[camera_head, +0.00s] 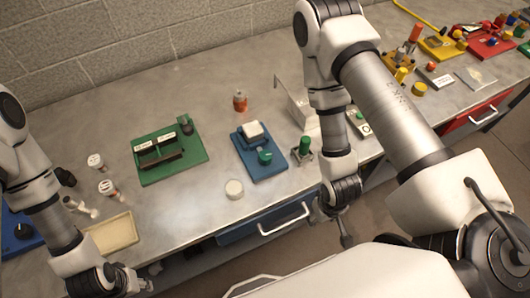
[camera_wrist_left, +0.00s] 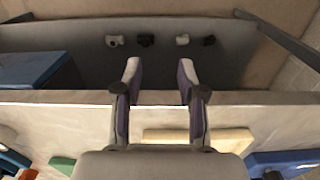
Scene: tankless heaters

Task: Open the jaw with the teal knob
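A blue fixture (camera_head: 256,168) lies flat on the bench near the middle in the head view. It carries a pale block (camera_head: 253,130) and a teal-green knob (camera_head: 265,157) at its front; whether its jaw is open or shut is too small to tell. My left gripper (camera_head: 146,281) is at the bench's front edge, lower left and well away from the fixture. In the left wrist view it (camera_wrist_left: 158,72) is open and empty, with its fingers spread. My right gripper (camera_head: 346,238) hangs in front of the bench, right of the fixture; its fingers are too small to read.
A beige tray (camera_head: 112,234) sits near my left gripper. A white round puck (camera_head: 234,189), a green board (camera_head: 150,165) and a separate green-knobbed piece (camera_head: 304,147) surround the fixture. A blue drawer (camera_head: 236,233) with a white handle is below the bench edge.

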